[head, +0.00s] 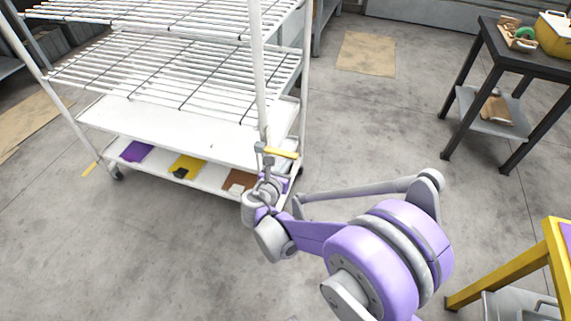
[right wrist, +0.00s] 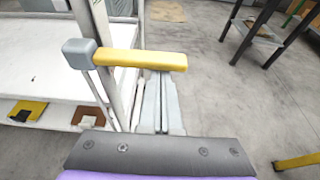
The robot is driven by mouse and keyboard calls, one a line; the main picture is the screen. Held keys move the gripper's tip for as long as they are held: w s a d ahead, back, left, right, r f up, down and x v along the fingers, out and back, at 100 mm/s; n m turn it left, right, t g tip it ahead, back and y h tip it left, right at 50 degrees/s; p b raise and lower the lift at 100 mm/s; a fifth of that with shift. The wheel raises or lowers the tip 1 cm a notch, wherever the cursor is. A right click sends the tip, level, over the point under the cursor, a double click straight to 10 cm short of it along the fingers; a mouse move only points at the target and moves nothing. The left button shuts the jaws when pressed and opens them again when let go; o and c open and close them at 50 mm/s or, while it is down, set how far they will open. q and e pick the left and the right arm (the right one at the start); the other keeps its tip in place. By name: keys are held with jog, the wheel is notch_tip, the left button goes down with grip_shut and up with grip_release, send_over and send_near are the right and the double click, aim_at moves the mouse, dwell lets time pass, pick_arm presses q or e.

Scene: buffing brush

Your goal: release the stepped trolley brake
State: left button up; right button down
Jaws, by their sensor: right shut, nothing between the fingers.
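The white wire-shelf trolley (head: 150,110) stands at the left of the head view. Its brake lever is a yellow bar (head: 282,153) with a grey block at its left end, beside the front right post. In the right wrist view the yellow bar (right wrist: 145,59) lies roughly level across the picture. My right gripper (head: 268,168) is at this lever, with its grey fingers (right wrist: 160,95) shut and empty. The fingertips reach up to the bar's lower edge and are partly hidden by it; I cannot tell whether they touch. My left gripper is out of view.
Purple, yellow and brown pads (head: 186,166) lie on the bottom shelf. A dark table (head: 510,62) stands back right, a yellow-framed stand (head: 500,280) front right. The floor between is clear.

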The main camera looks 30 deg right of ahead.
aim_at(284, 154)
jog(key=shift+r+n, duration=0.3)
jog(key=shift+r, duration=0.05)
jog(key=shift+r+n+g+h+p, duration=0.3)
jog(key=shift+r+n+g+p, duration=0.1)
jog(key=shift+r+n+p, duration=0.3)
notch_tip(284, 154, up, 2)
jog(key=shift+w+a+r+n+g+h+p, duration=0.15)
jog(key=shift+n+g+h+p, duration=0.3)
jog(key=shift+n, duration=0.45)
jog(key=shift+w+a+r+n+g+h+p, duration=0.15)
jog(key=shift+w+a+r+n+h+p, duration=0.15)
jog(key=shift+w+a+r+n, duration=0.6)
jog(key=shift+w+a+r+n+g+h+p, duration=0.2)
jog(key=shift+w+a+r+n+h, duration=0.35)
jog(key=shift+r, duration=0.5)
jog(key=shift+w+a+r+n+g+h+p, duration=0.1)
jog(key=shift+w+a+r+n+h+p, duration=0.15)
jog(key=shift+w+a+r+n, duration=0.5)
jog(key=shift+w+d+r, duration=0.15)
jog(key=shift+w+r, duration=0.1)
jog(key=shift+d, duration=0.1)
